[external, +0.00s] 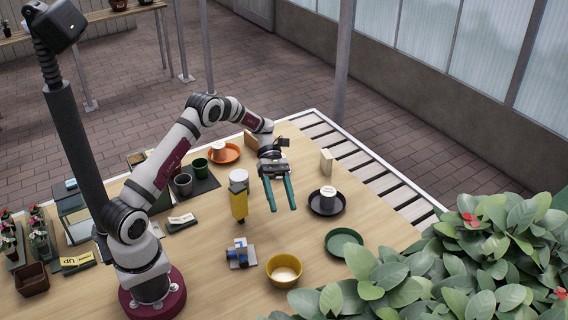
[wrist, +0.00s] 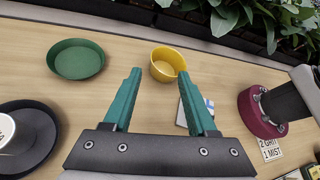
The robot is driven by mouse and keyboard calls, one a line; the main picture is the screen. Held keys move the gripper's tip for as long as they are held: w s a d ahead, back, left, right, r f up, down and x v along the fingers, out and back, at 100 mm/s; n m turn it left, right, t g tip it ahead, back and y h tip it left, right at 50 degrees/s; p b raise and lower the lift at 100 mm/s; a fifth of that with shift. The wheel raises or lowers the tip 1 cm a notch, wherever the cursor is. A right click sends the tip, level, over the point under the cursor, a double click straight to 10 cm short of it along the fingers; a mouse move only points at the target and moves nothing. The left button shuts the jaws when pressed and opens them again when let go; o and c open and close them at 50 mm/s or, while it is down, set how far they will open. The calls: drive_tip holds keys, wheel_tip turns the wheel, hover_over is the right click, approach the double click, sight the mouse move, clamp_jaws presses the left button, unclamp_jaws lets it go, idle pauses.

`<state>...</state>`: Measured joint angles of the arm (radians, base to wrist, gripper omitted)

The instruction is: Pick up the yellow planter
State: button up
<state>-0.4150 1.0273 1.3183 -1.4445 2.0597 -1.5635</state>
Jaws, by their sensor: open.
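The yellow planter (external: 283,270) is a round, open bowl-like pot standing on the wooden table near its front edge in the external view. In the wrist view the yellow planter (wrist: 168,63) is ahead of the fingers, just beyond the right fingertip. My gripper (external: 283,209) is open and empty, with two teal fingers spread apart. It is above the table, farther back than the planter in the external view. The fingers also show in the wrist view (wrist: 160,75).
A green dish (external: 343,242) is right of the planter, and a blue-and-white object (external: 240,253) is left of it. A dark saucer (external: 326,207) holds a white cup. Leafy plants (external: 455,265) crowd the front right.

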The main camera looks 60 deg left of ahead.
sight(296, 267)
drive_tip(key=f+x, duration=0.1)
drive_tip(key=x, duration=0.4)
drive_tip(key=a+f+x, duration=0.1)
drive_tip(key=x, duration=0.5)
drive_tip(key=f+x, duration=0.1)
drive_tip(key=x, duration=0.5)
drive_tip(key=shift+w+a+f, duration=0.15)
drive_tip(key=shift+w, duration=0.05)
clamp_jaws()
